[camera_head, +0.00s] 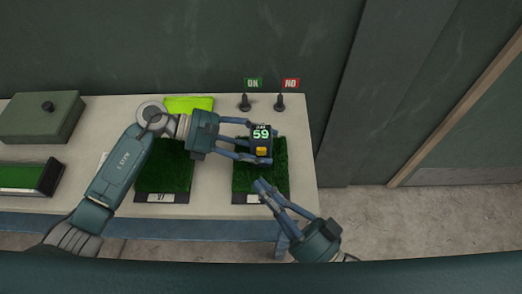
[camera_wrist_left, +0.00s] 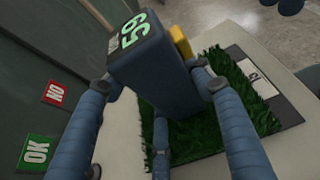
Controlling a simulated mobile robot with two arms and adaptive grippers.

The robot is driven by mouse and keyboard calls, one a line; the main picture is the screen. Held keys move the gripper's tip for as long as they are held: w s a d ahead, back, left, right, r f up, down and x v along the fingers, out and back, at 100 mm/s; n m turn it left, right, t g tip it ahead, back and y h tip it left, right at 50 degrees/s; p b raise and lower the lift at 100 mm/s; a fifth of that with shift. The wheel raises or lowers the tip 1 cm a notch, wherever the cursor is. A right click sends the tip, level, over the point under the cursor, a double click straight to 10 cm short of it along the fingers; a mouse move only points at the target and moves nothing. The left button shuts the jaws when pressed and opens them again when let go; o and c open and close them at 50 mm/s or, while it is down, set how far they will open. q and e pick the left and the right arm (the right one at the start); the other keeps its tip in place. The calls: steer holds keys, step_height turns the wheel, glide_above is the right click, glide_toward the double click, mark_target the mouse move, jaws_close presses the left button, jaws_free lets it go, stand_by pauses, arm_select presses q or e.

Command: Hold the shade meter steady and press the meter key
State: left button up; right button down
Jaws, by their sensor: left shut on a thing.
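The shade meter (camera_head: 262,146) is a dark box with a green 59 on its display and a yellow meter key (camera_head: 261,152) on its front. My left gripper (camera_head: 246,140) is shut on the meter, its fingers on both sides, above the right-hand turf sample (camera_head: 243,181). The left wrist view shows the meter (camera_wrist_left: 160,75) between my fingers, with the yellow key (camera_wrist_left: 181,42) at its upper right edge. My right gripper (camera_head: 261,186) is below the meter in the head view, apart from the key. Its fingertips look closed together and empty.
Green OK (camera_head: 253,84) and red NO (camera_head: 290,84) signs stand behind the meter.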

stand_by(0.3)
arm_select(q)
steer(key=o, duration=1.4)
steer(key=shift+o, duration=0.2)
